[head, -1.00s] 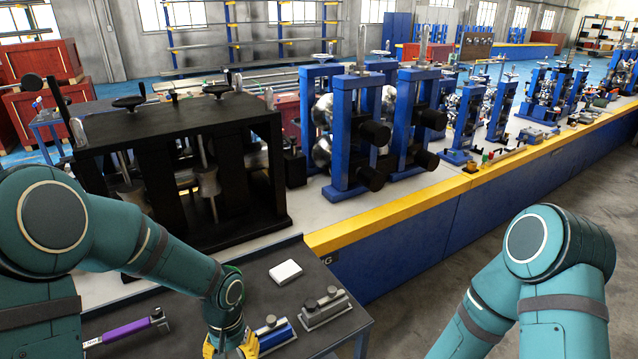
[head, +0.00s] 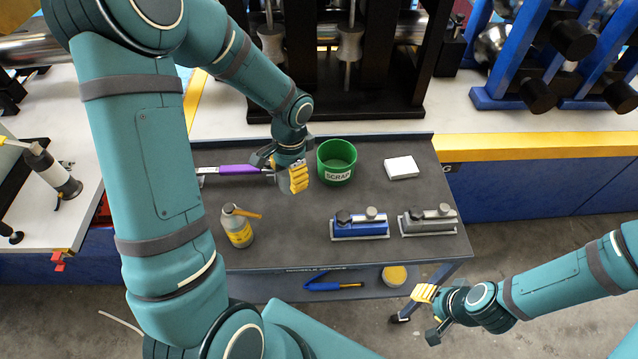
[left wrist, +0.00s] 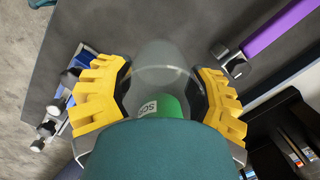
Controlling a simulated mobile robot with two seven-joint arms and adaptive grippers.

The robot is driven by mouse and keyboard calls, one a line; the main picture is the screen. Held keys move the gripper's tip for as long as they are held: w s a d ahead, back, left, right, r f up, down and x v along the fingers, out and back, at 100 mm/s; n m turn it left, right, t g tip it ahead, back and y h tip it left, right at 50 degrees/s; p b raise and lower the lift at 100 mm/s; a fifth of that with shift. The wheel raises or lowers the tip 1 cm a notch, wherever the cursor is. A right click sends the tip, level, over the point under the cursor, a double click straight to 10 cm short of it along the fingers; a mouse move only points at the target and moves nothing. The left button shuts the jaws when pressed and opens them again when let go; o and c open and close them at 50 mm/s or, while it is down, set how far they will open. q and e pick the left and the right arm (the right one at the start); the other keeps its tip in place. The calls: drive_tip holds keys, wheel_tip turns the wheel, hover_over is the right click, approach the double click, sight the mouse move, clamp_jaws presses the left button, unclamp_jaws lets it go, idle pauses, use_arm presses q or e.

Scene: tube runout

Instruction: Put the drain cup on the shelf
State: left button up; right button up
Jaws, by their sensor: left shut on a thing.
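A clear, see-through cup (left wrist: 160,62) sits between the yellow fingers of my left gripper (left wrist: 163,84) in the left wrist view. In the head view my left gripper (head: 290,181) is over the back of the dark cart top, just left of the green SCRAP bin (head: 337,168). It is shut on the clear cup, which is mostly hidden by the fingers there. Whether the cup touches the cart top I cannot tell. The cart's lower shelf (head: 262,287) shows below the front edge. My right gripper (head: 428,314) is in front of the cart's right end; its opening is unclear.
A purple-handled tool (head: 240,169) lies left of my left gripper. A grey bottle (head: 238,228), a blue block (head: 360,228), a grey block (head: 428,220) and a white pad (head: 402,167) are on the cart. The shelf holds a blue tool (head: 322,285) and a yellow-topped container (head: 394,275).

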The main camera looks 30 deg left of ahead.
sight(287, 187)
use_arm(q)
drive_tip(key=shift+w+a+f, duration=0.1)
drive_tip(key=shift+a+f, duration=0.2)
drive_tip(key=shift+a, duration=0.05)
wheel_tip(287, 187, down, 4)
drive_tip(key=shift+f+b, duration=0.15)
drive_tip(key=shift+b, duration=0.4)
wheel_tip(287, 187, down, 4)
drive_tip(key=shift+f+b, duration=0.1)
drive_tip(key=shift+b, duration=0.35)
drive_tip(key=shift+f, duration=0.4)
drive_tip(key=o, duration=0.8)
drive_tip(key=shift+f, duration=0.15)
drive_tip(key=o, duration=0.5)
drive_tip(key=shift+c, duration=0.2)
